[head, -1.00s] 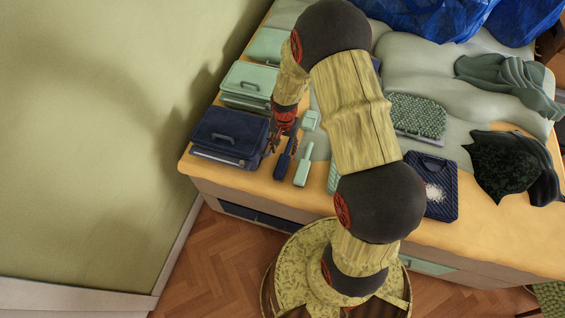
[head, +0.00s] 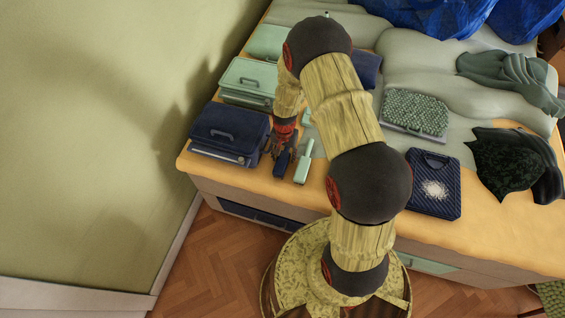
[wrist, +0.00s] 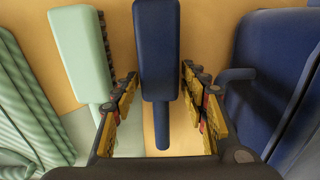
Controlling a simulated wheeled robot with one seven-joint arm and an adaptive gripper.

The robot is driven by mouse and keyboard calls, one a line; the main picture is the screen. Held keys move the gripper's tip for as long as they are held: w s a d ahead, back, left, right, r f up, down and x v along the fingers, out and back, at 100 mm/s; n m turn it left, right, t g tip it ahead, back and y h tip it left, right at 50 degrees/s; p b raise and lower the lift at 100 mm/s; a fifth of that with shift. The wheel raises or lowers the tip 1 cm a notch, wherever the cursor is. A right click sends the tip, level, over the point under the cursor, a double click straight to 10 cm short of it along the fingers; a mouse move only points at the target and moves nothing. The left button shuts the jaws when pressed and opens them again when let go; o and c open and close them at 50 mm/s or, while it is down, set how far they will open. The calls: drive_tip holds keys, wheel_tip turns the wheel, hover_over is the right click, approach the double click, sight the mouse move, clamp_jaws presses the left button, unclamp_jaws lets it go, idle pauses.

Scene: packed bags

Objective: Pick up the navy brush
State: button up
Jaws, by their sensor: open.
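The navy brush (head: 281,166) lies on the wooden top between a navy case and a mint brush (head: 303,164). In the wrist view the navy brush (wrist: 157,50) has its broad head at the top and its narrow handle pointing down the picture. My gripper (head: 280,149) is over the navy brush and hides part of it in the head view. In the wrist view my open gripper (wrist: 159,78) has one finger on each side of the brush, with gaps visible on both sides. The mint brush (wrist: 80,48) is just left of the left finger.
The navy case (head: 222,132) stands close on the left in the head view; it shows at right in the wrist view (wrist: 275,60). Mint cases (head: 248,78) stand behind it. A ribbed mint item (wrist: 28,105) lies far left in the wrist view. A navy board (head: 434,180) lies right.

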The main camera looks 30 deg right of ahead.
sight(284, 155)
drive_tip(key=shift+c, duration=0.9)
drive_tip(key=c, duration=0.7)
drive_tip(key=shift+c, duration=0.9)
drive_tip(key=shift+r, duration=0.1)
drive_tip(key=shift+r, duration=0.4)
wheel_tip(284, 155, up, 2)
drive_tip(key=shift+r+p, duration=0.2)
drive_tip(key=shift+p, duration=0.5)
drive_tip(key=s+d+r+p, duration=0.3)
drive_tip(key=s+r, duration=0.6)
drive_tip(key=s, duration=0.4)
drive_tip(key=shift+s+d+r, duration=0.3)
drive_tip(key=shift+r, duration=0.05)
